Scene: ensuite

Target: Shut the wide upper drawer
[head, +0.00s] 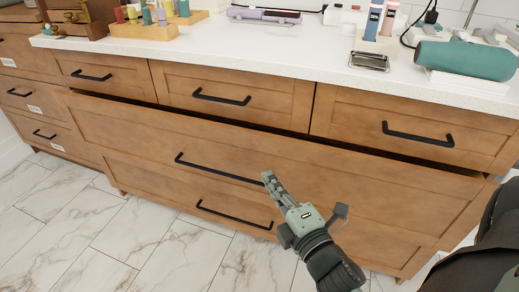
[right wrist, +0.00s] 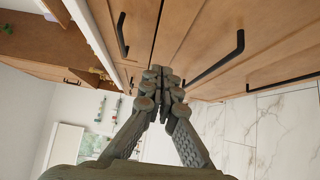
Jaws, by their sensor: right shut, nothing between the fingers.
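The wide upper drawer (head: 330,180) stands partly pulled out, with a dark gap along its top edge under the row of small drawers. Its long black handle (head: 215,170) also shows in the right wrist view (right wrist: 218,60). My right gripper (head: 267,177) is shut and empty, with its fingertips at the right end of that handle in the head view. In the right wrist view the closed fingertips (right wrist: 160,76) are close to the drawer front beside the handle. I cannot tell whether they touch it. My left gripper is not in view.
The small drawers above, such as the middle one (head: 225,90), look closed. The wide lower drawer (head: 180,195) sits further in than the upper one. The white countertop (head: 300,55) holds bottles, a metal dish and a teal cylinder (head: 465,60). The marble floor (head: 100,235) in front is clear.

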